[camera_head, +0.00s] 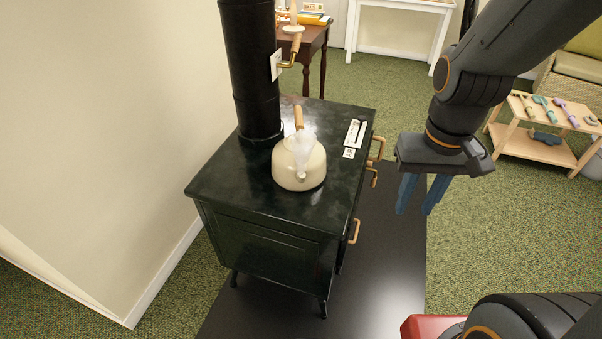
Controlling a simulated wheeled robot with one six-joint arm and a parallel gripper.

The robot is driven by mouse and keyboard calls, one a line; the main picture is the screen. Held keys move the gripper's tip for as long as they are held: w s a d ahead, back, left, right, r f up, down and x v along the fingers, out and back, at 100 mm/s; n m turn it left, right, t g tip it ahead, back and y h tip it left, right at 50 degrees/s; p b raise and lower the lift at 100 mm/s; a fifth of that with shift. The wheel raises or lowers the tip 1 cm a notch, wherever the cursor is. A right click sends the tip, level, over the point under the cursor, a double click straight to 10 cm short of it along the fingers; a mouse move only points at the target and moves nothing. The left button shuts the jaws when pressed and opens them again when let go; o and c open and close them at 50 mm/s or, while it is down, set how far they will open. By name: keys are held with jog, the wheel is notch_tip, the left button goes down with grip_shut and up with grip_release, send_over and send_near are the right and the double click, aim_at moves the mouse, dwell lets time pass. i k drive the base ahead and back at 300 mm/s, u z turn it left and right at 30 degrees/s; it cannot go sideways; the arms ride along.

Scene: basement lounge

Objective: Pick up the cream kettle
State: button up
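The cream kettle (299,171) stands upright on the dark green stove top (237,185), near its middle. It has a wooden handle (298,118) on top, and whitish steam shows in front of its body above the spout. My gripper (416,208) hangs to the right of the stove, pointing down, with its two blue fingers apart. Nothing shows between the fingers. It is clear of the kettle, with the stove's right edge between them in the picture.
A black stovepipe (250,70) rises behind the kettle. A white label with a dark tool (355,134) lies at the stove's right edge, above wooden-tipped handles (354,231). A low wooden shelf (543,145) stands at right. A wall (100,130) closes the left side.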

aim_at(298, 160)
jog(key=u, duration=0.8)
jog(key=i, duration=0.45)
jog(key=z, duration=0.1)
